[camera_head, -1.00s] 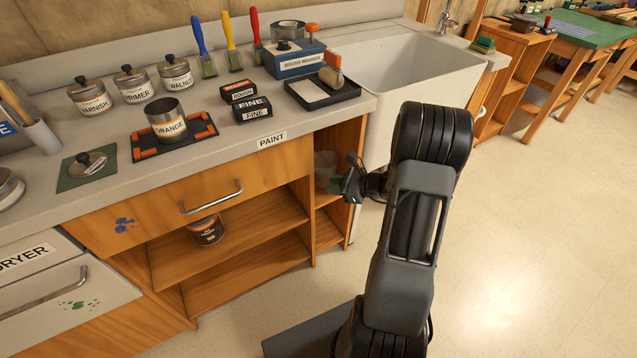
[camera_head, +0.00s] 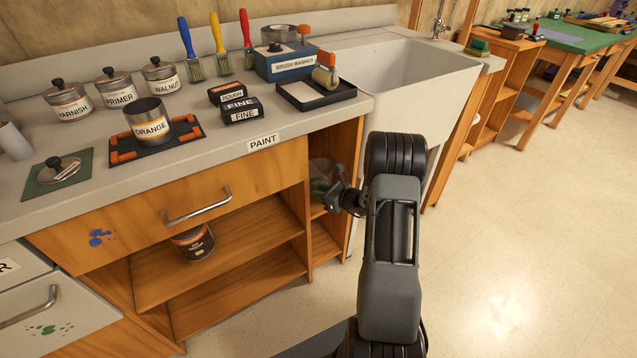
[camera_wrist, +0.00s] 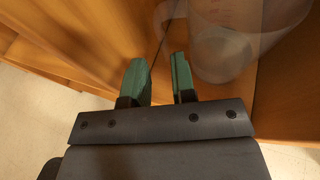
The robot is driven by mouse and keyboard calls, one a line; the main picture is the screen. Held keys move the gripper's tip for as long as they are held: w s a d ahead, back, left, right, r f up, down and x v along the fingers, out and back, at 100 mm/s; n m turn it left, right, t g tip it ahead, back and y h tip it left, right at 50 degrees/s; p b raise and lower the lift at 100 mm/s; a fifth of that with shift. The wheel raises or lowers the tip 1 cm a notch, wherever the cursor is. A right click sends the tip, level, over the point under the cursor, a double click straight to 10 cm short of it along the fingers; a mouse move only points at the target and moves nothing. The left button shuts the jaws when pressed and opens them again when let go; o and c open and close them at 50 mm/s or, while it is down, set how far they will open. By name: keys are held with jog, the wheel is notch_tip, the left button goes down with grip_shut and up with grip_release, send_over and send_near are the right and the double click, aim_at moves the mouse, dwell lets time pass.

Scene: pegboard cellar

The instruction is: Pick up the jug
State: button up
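The jug (camera_head: 322,171) is clear and see-through. It stands in the narrow open cubby at the right end of the wooden cabinet. In the wrist view its pale, rounded body (camera_wrist: 225,45) fills the upper right, just beyond the right finger. My gripper (camera_head: 331,198) is at the cubby's front, close to the jug, and partly covers it in the head view. In the wrist view the two green fingers (camera_wrist: 158,67) stand apart with a narrow gap. A thin edge shows beyond the gap; I cannot tell whether it is the jug's handle.
The cubby's wooden walls are close around the gripper. A white sink (camera_head: 420,95) is to the right. The floor (camera_head: 520,230) at right is clear.

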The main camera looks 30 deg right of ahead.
jog(key=b+x, duration=0.1)
jog(key=x, duration=0.4)
jog(key=shift+d, duration=0.1)
grip_shut()
dwell(0.3)
